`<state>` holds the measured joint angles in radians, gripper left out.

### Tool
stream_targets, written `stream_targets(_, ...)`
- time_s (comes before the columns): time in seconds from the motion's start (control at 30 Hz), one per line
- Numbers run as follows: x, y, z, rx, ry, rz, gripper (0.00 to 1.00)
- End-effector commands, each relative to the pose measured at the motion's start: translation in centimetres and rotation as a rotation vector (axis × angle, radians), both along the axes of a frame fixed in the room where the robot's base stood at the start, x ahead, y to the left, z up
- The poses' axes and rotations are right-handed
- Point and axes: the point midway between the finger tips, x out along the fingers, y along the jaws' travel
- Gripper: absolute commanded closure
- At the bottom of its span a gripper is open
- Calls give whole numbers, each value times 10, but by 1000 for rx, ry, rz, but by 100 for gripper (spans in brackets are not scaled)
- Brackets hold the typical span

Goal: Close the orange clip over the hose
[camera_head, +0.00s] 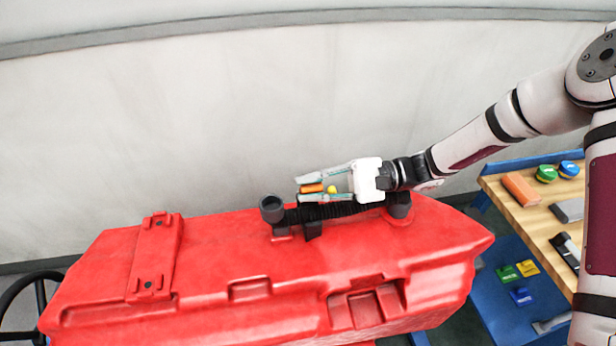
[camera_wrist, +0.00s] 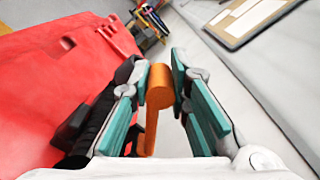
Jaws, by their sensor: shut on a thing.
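The orange clip (camera_head: 312,188) is between the fingertips of my gripper (camera_head: 308,189), just above the black ribbed hose (camera_head: 338,211). In the wrist view the clip (camera_wrist: 160,90) has a rounded head and a narrow stem running down. The teal finger pads (camera_wrist: 163,85) stand on either side of its head, and my gripper is shut on it. The hose (camera_wrist: 100,120) lies to the left of the clip in that view. The head view does not show clearly whether the clip touches the hose.
The hose lies along the top of a red tank (camera_head: 220,255), with a black round fitting (camera_head: 271,205) at its left end. A wooden workbench (camera_head: 525,215) with tools stands at the right. A pale wall (camera_head: 180,120) is behind. A small yellow spot (camera_head: 332,189) shows between my fingers.

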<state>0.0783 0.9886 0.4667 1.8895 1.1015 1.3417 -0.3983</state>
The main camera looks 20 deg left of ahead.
Motion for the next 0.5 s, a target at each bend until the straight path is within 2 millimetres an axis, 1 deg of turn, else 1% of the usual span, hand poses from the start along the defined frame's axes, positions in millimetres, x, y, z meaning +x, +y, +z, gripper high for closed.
stream_targets(0.03,-4,-2,0,2,5,3,100)
stream_targets(0.13,-7,-4,-3,0,7,3,100)
stream_targets(0.5,-11,-7,-8,-3,7,4,100)
